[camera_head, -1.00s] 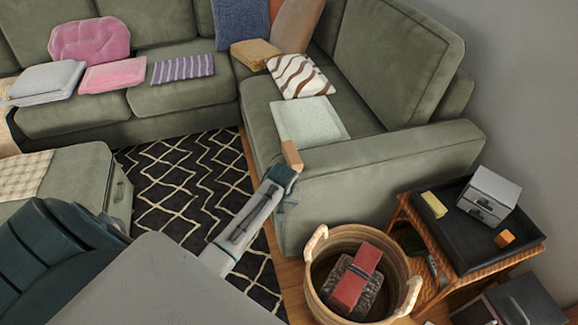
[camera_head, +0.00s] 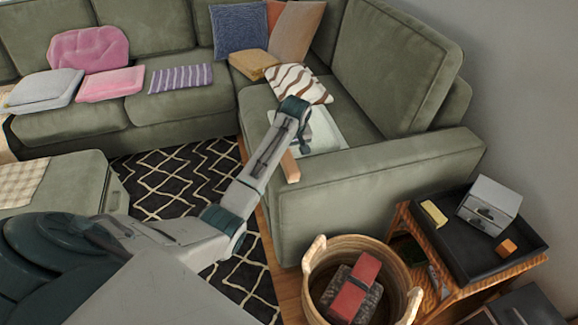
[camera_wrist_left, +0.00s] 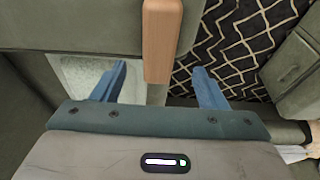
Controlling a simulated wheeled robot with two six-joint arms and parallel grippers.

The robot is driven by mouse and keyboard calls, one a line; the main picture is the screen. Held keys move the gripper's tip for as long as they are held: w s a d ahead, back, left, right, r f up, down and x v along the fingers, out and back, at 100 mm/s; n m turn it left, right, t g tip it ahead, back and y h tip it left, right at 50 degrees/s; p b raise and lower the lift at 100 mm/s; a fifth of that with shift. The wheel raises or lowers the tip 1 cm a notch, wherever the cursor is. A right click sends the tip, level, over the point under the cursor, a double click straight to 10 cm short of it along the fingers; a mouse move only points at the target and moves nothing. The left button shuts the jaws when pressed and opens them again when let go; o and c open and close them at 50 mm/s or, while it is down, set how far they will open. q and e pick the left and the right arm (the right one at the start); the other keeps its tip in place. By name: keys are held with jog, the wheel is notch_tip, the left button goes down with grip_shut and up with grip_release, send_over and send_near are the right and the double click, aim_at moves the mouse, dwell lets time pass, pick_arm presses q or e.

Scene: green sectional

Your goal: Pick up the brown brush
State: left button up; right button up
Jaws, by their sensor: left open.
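The brown brush (camera_head: 290,166) shows as a smooth wooden bar at the front corner of the green sofa's near arm. In the left wrist view the brush (camera_wrist_left: 161,38) reaches down from the top edge, and its near end lies between the level of my two blue fingertips. No bristles show, and its far end is out of that view. My left gripper (camera_wrist_left: 160,72) is open, with one finger on each side of the bar and gaps on both sides. In the head view the left gripper (camera_head: 304,130) is above the sofa seat, just beyond the brush. My right gripper is not in view.
The sofa arm (camera_head: 390,170) stands right of the brush. A woven basket (camera_head: 314,268) with a red and dark item stands in front. A side table with a black tray (camera_head: 470,255) is at right. A patterned rug (camera_head: 180,175) lies left.

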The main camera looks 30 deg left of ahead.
aim_at(289, 159)
pick_arm(q)
jog(key=x, duration=0.8)
jog(key=shift+d+f, duration=0.1)
jog(key=shift+f, duration=0.3)
jog(key=c, duration=1.1)
jog(key=shift+r, duration=0.15)
jog(key=shift+w+r, duration=0.1)
jog(key=shift+r, duration=0.4)
notch_tip(289, 159, up, 3)
jog(key=shift+f, duration=0.25)
jog(key=s, duration=0.5)
jog(key=s+r, duration=0.1)
jog(key=s, duration=0.4)
jog(key=s+d, duration=0.1)
jog(key=s, duration=0.5)
jog(key=shift+r, duration=0.15)
